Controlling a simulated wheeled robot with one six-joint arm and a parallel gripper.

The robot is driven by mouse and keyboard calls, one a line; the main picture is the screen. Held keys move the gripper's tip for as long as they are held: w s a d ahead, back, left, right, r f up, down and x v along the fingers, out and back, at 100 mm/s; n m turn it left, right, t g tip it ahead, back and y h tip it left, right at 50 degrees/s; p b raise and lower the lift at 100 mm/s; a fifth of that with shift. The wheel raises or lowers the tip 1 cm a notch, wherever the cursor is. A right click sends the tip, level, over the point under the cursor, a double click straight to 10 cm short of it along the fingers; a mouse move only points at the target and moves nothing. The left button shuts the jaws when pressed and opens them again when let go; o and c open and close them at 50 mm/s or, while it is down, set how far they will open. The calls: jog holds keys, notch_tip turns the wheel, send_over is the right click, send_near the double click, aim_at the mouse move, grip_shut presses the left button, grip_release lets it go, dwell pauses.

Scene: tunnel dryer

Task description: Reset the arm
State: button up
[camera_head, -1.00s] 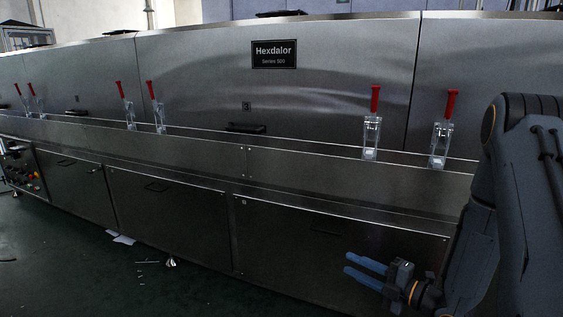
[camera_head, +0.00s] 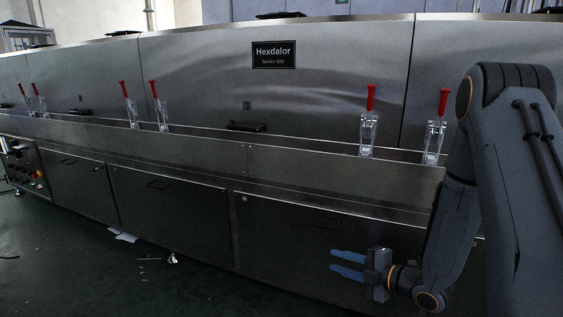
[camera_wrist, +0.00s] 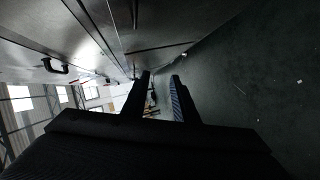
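My gripper (camera_head: 347,262) shows at the lower right of the head view, in front of the dryer's lower panels. Its two blue fingers point left and are parted, with nothing between them. In the wrist view the fingers (camera_wrist: 161,84) stand apart with an empty gap. My arm (camera_head: 490,170) comes down from the right side of the head view and bends at the bottom toward the gripper. I cannot tell the exact distance from the fingers to the panels.
The steel tunnel dryer (camera_head: 330,75) fills the back. Several red-handled clamps (camera_head: 369,120) stand along its ledge. A control panel (camera_head: 22,165) with buttons is at the far left. Bits of paper (camera_head: 124,237) lie on the dark floor (camera_head: 70,270), which is mostly clear.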

jog(key=s+a+r+m+g+h, duration=0.2)
jog(key=a+m+h, duration=0.15)
jog(key=a, duration=0.25)
jog(key=s+a+r+m+g+h, duration=0.1)
jog(key=a+r+m+g+h, duration=0.15)
jog(key=a+m, duration=0.2)
jog(key=s+a+r+m+g+h, duration=0.1)
jog(key=s+a+r+m+g, duration=0.15)
jog(key=s, duration=0.75)
jog(key=s+a+r+m+g+h, duration=0.1)
jog(key=s+a+r+m+g, duration=0.15)
jog(key=s, duration=0.75)
jog(key=s+a+r+m+g+h, duration=0.1)
jog(key=s+a+m+h, duration=0.15)
jog(key=s, duration=0.75)
jog(key=d+r+m+p, duration=0.4)
jog(key=d+r+p, duration=0.6)
jog(key=r+p, duration=0.3)
jog(key=d+r+m+p, duration=0.4)
jog(key=d+r+p, duration=0.6)
jog(key=r+p, duration=0.4)
jog(key=shift+s+d+r+p, duration=0.2)
jog(key=shift+r+p, duration=0.1)
jog(key=shift+p, duration=0.45)
